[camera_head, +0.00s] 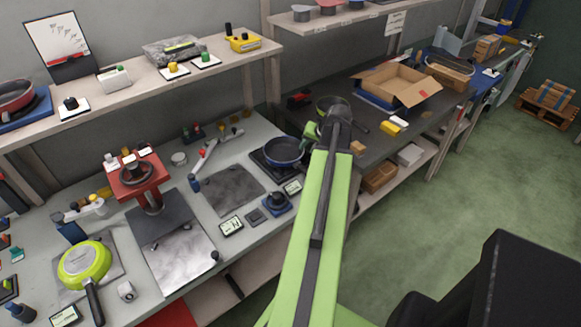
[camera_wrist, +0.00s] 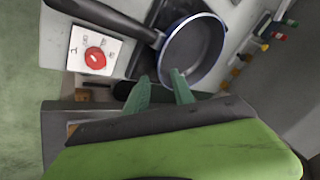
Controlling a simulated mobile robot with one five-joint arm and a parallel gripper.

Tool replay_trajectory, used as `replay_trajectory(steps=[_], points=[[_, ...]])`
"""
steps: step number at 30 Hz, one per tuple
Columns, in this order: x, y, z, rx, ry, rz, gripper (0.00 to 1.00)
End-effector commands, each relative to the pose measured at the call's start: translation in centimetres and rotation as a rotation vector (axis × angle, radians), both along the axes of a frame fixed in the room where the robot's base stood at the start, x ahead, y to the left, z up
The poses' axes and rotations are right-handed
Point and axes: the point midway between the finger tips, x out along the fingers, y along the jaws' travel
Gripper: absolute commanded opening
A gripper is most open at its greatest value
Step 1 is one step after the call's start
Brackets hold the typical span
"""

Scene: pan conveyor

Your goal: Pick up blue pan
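The blue pan (camera_head: 285,152) sits on a dark square plate at the right end of the grey workbench. It has a blue rim and a dark inside. In the wrist view the pan (camera_wrist: 195,52) is just beyond my fingertips, and its black handle (camera_wrist: 115,18) runs to the upper left. My gripper (camera_wrist: 160,84) is open, with a gap between its two green fingers and nothing in it. In the head view my gripper (camera_head: 312,130) is beside the pan, to its upper right, and partly hidden by my arm.
A lime-green pan (camera_head: 84,264) lies upside down at the bench's left. A red press (camera_head: 136,175) stands mid-bench. A dark table (camera_head: 380,95) with an open cardboard box (camera_head: 395,86) stands behind my arm.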

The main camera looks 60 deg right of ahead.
Motion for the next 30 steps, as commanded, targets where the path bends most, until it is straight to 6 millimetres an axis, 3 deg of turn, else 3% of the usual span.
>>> replay_trajectory(steps=[4, 12, 19, 26, 30], points=[[0.2, -0.1, -0.5, 0.0, 0.0, 0.0, 0.29], [2.1, -0.9, -4.6, -0.001, 0.0, 0.0, 0.29], [2.4, -0.9, -4.3, 0.0, -0.001, -0.001, 0.29], [2.3, -0.9, -4.3, 0.0, -0.001, -0.001, 0.02], [2.3, -0.9, -4.3, -0.001, 0.0, -0.002, 0.0]])
